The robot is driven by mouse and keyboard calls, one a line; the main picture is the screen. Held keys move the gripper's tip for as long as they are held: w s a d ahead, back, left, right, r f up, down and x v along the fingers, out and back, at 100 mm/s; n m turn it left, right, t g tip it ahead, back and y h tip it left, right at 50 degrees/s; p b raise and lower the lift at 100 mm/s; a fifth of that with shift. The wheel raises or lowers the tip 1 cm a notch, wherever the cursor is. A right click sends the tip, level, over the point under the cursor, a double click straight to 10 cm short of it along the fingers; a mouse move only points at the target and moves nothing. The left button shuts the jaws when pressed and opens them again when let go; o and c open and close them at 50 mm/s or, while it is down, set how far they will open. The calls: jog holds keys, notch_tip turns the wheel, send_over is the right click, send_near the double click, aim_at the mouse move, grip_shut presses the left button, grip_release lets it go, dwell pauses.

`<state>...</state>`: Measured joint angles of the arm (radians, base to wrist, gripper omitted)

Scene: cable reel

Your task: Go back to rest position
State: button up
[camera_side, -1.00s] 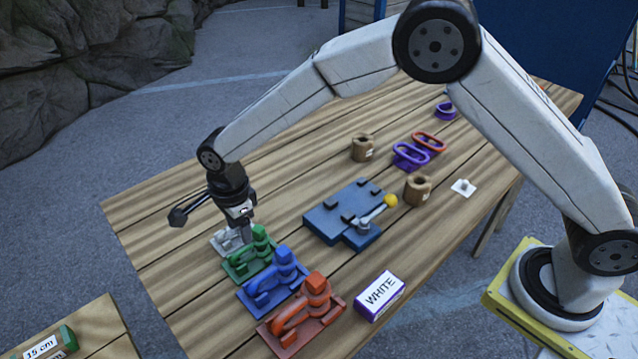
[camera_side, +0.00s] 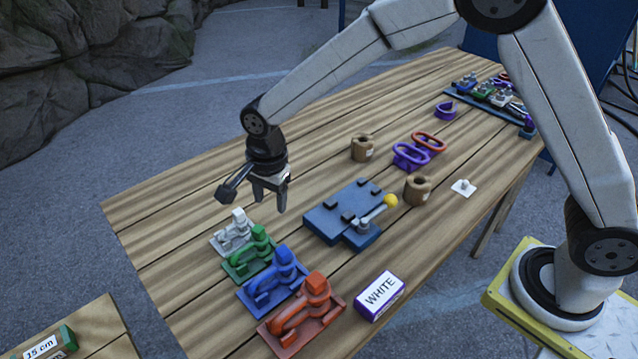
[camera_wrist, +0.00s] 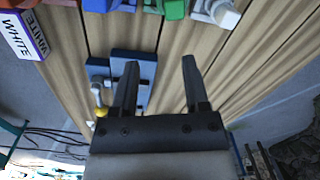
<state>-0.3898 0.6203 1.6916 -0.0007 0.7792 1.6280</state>
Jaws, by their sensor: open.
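My gripper (camera_side: 270,198) hangs above the wooden table, between the row of coloured reel holders and the blue fixture. Its two fingers are apart with nothing between them.
A blue fixture (camera_side: 330,222) with a yellow-knobbed lever stands mid-table. A box marked WHITE (camera_side: 380,296) lies near the front edge. Two brown spools (camera_side: 418,190), purple and orange cable loops (camera_side: 411,156) and a rack (camera_side: 490,100) stand farther right. The table's back left is bare.

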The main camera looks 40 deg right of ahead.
jog(key=s+d+r+n+t, duration=0.2)
jog(key=s+d+n, duration=1.2)
jog(key=s+d, duration=0.3)
jog(key=shift+d, duration=0.8)
